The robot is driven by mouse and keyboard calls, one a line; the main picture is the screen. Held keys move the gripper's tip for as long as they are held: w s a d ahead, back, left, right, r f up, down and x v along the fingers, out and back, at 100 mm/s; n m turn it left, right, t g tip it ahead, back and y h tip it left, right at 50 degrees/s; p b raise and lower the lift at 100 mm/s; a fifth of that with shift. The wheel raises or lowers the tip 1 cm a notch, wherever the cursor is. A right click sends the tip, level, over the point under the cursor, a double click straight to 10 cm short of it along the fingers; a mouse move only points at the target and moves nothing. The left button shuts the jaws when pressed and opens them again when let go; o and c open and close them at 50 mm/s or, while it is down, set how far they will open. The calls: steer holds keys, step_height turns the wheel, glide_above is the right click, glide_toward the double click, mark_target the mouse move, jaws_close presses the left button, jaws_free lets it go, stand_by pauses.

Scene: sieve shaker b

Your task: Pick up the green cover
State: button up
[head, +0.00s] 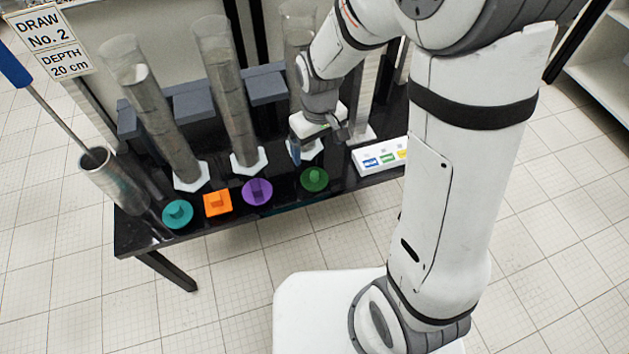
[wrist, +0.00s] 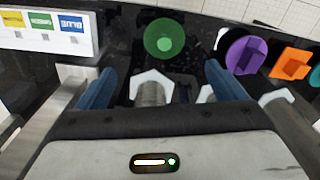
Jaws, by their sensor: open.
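The green cover (head: 315,179) is a round disc with a raised knob. It lies on the black table near the front edge, to the right of the purple cover. In the wrist view the green cover (wrist: 164,39) shows at the top centre, beyond the fingertips. My gripper (head: 322,135) is above the table, behind the green cover and in front of a clear cylinder. In the wrist view its two blue fingers (wrist: 158,80) are wide apart with nothing held between them. The cover is apart from the fingers.
A purple cover (head: 257,192), an orange square cover (head: 217,203) and a teal cover (head: 177,213) lie in a row to the left. Tall clear cylinders (head: 238,110) stand behind them. A white labelled block (head: 379,158) sits to the right. A tube (head: 115,182) holds a blue-handled tool.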

steer(key=b, duration=0.2)
glide_above(315, 174)
step_height(315, 174, down, 6)
steer(key=shift+w+a+r, duration=0.15)
steer(key=shift+r, duration=0.1)
step_height(315, 174, down, 6)
steer(key=shift+b, duration=1.1)
steer(key=shift+r, duration=0.1)
steer(key=c, duration=1)
